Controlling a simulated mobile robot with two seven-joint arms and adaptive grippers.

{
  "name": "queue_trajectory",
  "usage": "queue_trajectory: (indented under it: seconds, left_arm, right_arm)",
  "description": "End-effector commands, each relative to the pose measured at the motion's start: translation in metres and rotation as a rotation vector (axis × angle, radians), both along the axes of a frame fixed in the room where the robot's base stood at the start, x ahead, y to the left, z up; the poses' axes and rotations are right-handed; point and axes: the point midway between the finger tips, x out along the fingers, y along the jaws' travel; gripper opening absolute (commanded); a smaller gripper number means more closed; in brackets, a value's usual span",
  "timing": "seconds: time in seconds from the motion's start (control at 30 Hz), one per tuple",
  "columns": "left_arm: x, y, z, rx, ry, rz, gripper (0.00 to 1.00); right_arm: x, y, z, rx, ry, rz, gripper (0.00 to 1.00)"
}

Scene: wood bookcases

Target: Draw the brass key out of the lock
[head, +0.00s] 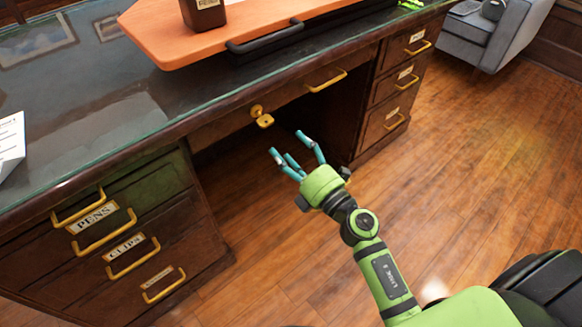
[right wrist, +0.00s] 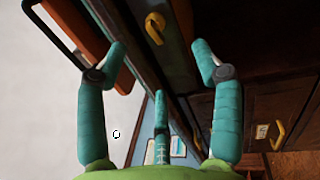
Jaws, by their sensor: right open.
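The brass key (head: 265,121) sits in the brass lock (head: 256,110) on the front of the wooden desk, below the glass-edged top. My right gripper (head: 286,145) is open and empty, its teal fingers a little below and to the right of the key, apart from it. In the right wrist view the open fingers (right wrist: 160,52) spread with nothing between them. A curved brass piece (right wrist: 154,28) shows ahead there; I cannot tell whether it is the key or a drawer pull. My left gripper is not in view.
A drawer pull (head: 326,80) juts out right of the lock. Drawer stacks flank the dark knee space, with labelled drawers (head: 108,235) at left. An orange board (head: 240,30) with a black handle (head: 265,36) overhangs above. The wooden floor (head: 480,150) at right is clear.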

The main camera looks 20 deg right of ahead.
Motion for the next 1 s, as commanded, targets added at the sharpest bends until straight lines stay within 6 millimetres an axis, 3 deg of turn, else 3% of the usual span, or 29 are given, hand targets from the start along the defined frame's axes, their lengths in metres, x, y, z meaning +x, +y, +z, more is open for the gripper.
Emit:
queue_trajectory:
  seconds: [0.17, 1.0]
  left_arm:
    - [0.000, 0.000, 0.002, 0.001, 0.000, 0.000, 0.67]
    - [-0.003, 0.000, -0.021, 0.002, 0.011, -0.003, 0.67]
  right_arm:
    - [0.006, 0.003, 0.008, -0.029, -0.025, 0.003, 0.67]
    - [0.088, 0.029, 0.022, -0.024, -0.021, 0.002, 0.67]
